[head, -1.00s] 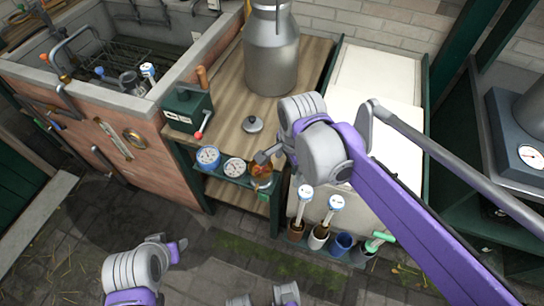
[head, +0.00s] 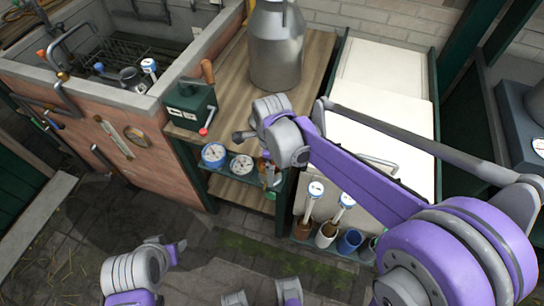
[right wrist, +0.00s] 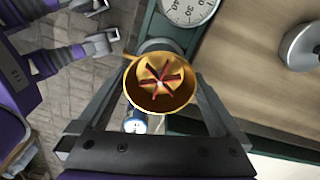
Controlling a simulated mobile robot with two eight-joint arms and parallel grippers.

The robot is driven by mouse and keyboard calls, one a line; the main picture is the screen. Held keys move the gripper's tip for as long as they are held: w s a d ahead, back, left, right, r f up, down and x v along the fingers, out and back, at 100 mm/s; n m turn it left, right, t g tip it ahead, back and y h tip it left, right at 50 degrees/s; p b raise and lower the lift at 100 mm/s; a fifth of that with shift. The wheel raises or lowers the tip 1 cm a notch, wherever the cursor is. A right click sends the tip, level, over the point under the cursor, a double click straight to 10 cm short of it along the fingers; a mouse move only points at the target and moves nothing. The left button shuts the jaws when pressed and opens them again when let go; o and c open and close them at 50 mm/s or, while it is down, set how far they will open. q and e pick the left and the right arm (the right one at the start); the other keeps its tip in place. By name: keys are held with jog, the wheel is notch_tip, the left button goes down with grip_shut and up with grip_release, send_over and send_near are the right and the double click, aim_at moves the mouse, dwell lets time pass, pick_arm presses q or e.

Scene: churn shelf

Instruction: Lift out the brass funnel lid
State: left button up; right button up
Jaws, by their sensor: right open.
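The brass funnel lid (right wrist: 160,85) is a round golden bowl with a small tab on its rim and red slits inside. It sits at the front of the shelf unit; in the head view only a little of it (head: 264,166) shows behind my right gripper (head: 257,155). In the right wrist view my right gripper (right wrist: 158,108) is open, with one finger on each side of the lid. I cannot tell whether the fingers touch it. My left gripper (head: 176,252) is low at the left, far from the lid; its opening is unclear.
Two dials (head: 214,154) sit left of the lid. A green box with a red-knobbed crank (head: 190,107) and a metal churn (head: 275,45) stand on the wooden top.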

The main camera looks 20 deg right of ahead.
jog(key=shift+f, duration=0.95)
pick_arm(q)
jog(key=shift+f, duration=0.1)
